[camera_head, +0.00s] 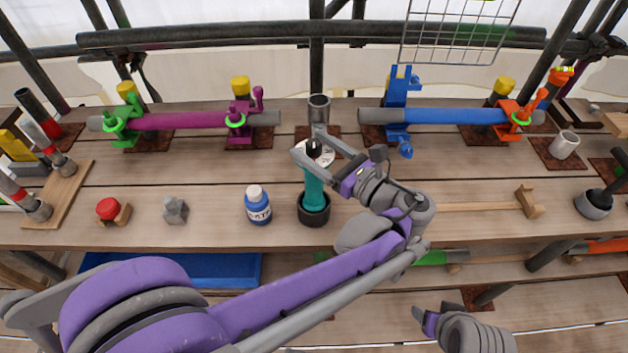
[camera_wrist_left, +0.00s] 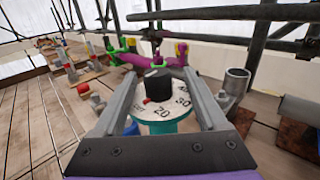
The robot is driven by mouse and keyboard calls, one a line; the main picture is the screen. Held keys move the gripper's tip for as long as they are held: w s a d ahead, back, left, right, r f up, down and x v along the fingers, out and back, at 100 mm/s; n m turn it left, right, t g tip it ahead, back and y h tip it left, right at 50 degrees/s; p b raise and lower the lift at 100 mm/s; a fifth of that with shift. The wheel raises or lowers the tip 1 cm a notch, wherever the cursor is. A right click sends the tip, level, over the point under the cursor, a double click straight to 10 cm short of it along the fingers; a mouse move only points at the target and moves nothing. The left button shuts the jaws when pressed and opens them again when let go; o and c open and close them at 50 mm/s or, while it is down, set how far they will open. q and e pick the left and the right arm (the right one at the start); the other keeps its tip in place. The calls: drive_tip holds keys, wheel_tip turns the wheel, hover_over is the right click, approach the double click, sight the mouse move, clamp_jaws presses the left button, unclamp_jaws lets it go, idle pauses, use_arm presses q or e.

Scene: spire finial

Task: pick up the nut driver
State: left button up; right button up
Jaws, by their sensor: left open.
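A teal upright tool (camera_head: 314,188), apparently the nut driver, stands in a black round holder (camera_head: 314,214) at the middle of the bench. Its top carries a white numbered dial and a black knob. In the left wrist view the dial and knob (camera_wrist_left: 158,85) lie between the fingers, with gaps on both sides. My left gripper (camera_head: 308,142) is open around the top of the tool, one finger on each side. My right gripper (camera_head: 421,315) is low at the front, below the bench top; its fingers are too hidden to judge.
A blue-and-white bottle (camera_head: 258,206) stands just left of the holder. A grey metal cup (camera_head: 319,108) is behind. Clamped magenta (camera_head: 185,121) and blue (camera_head: 450,116) tubes line the back. A wooden mallet (camera_head: 527,203) lies right.

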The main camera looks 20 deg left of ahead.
sight(303, 146)
use_arm(q)
drive_tip(key=x, duration=0.3)
drive_tip(key=shift+a, duration=0.2)
drive_tip(key=shift+c, duration=0.3)
clamp_jaws()
drive_tip(key=shift+r, duration=0.1)
idle(0.9)
